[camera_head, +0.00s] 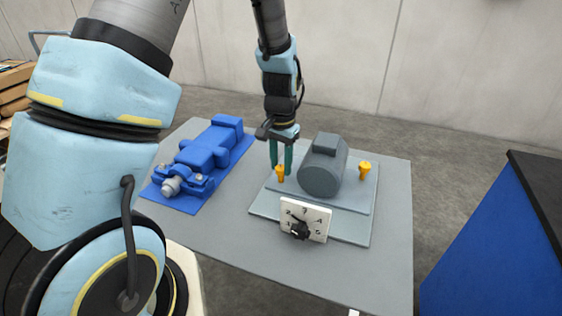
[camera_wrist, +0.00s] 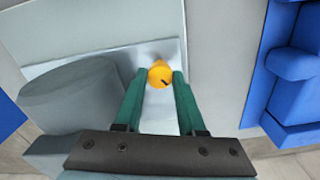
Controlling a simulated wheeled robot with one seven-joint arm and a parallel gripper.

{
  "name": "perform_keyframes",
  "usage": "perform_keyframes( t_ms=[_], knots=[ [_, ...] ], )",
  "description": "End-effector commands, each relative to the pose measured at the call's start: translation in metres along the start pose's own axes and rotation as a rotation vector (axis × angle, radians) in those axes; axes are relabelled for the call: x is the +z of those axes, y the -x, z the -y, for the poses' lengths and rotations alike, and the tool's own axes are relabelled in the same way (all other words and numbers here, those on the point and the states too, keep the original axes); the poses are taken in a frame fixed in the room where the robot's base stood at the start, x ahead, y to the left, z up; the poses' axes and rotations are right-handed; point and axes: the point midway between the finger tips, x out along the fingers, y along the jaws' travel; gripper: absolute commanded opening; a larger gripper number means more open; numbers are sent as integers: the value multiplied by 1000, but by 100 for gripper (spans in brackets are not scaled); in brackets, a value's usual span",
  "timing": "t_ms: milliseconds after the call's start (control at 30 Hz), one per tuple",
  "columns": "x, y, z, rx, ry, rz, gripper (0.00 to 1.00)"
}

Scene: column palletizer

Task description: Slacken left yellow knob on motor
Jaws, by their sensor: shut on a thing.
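The grey motor (camera_head: 323,167) sits on a light grey base plate on the table. The left yellow knob (camera_head: 280,174) stands beside the motor's left side. The right yellow knob (camera_head: 365,170) stands at the motor's right. My gripper (camera_head: 281,168) points down over the left knob, with its green fingers at the knob. In the wrist view my gripper (camera_wrist: 160,82) has one fingertip on each side of the left knob (camera_wrist: 160,75), shut on it. The knob's round top has a dark mark. The grey motor (camera_wrist: 75,100) shows beside the fingers.
A blue pump (camera_head: 205,155) on a blue plate stands left of the motor. A white dial plate (camera_head: 304,219) with a black pointer knob stands in front of the motor. The grey table (camera_head: 345,283) is bare at its front. A blue cabinet (camera_head: 490,245) is at the right.

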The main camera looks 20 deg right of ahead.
Motion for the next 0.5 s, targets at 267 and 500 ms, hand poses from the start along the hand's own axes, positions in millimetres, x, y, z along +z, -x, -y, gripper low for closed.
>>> perform_keyframes(
  t_ms=[267, 500],
  knots=[
    [0, 2, 0, 0, 262, -1, 0],
    [0, 2, 0, 0, 485, -1, 0]
  ],
)
